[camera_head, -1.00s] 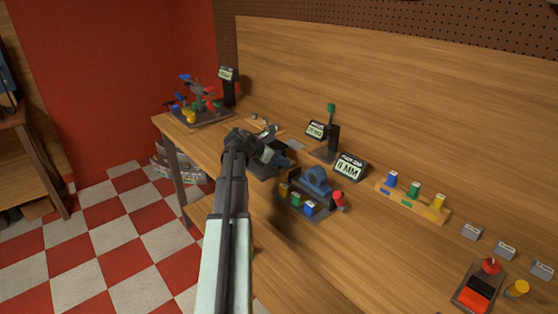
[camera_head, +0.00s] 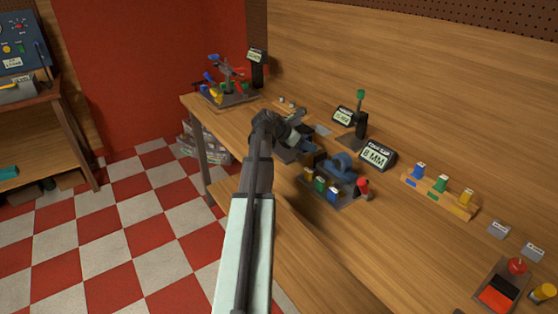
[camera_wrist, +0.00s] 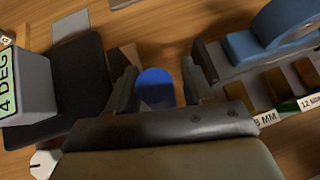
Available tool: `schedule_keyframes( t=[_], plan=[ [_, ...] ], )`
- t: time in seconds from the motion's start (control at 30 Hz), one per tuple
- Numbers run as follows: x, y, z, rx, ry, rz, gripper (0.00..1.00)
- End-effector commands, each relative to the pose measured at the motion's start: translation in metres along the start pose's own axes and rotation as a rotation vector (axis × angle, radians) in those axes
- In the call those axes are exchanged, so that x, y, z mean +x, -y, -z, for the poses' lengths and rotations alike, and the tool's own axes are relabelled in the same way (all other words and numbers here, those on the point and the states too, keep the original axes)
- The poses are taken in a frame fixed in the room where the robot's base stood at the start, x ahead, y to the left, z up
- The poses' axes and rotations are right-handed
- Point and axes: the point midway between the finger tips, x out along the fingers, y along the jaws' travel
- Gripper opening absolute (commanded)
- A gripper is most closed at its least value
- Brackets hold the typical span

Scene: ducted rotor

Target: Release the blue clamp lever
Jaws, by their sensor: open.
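A blue rounded piece (camera_wrist: 155,88), which looks like the end of the blue clamp lever, shows between my gripper's fingers in the wrist view. My gripper (camera_wrist: 160,84) is open, with one dark finger on each side of it. I cannot tell whether the fingers touch it or how deep it sits between them. The rest of the lever is hidden by my gripper. In the head view my gripper (camera_head: 300,138) is low over the bench, left of the blue ring-shaped part (camera_head: 342,165), and largely hides the lever.
The blue ring part also shows in the wrist view (camera_wrist: 285,25), beside labelled blocks. A "4 DEG" display (camera_wrist: 22,85) stands at left there. In the head view an "8 MM" display (camera_head: 376,156), a red-topped piece (camera_head: 363,188) and a multi-coloured drone-like assembly (camera_head: 228,85) stand nearby.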

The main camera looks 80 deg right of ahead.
Motion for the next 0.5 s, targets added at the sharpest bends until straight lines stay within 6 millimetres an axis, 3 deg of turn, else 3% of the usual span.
schedule_keyframes(
  t=[0.23, 0.5],
  plan=[
    [-0.003, 0.000, 0.002, 0.007, 0.049, -0.009, 0.55],
    [-0.013, 0.002, 0.007, 0.034, 0.219, -0.026, 0.55]
  ],
)
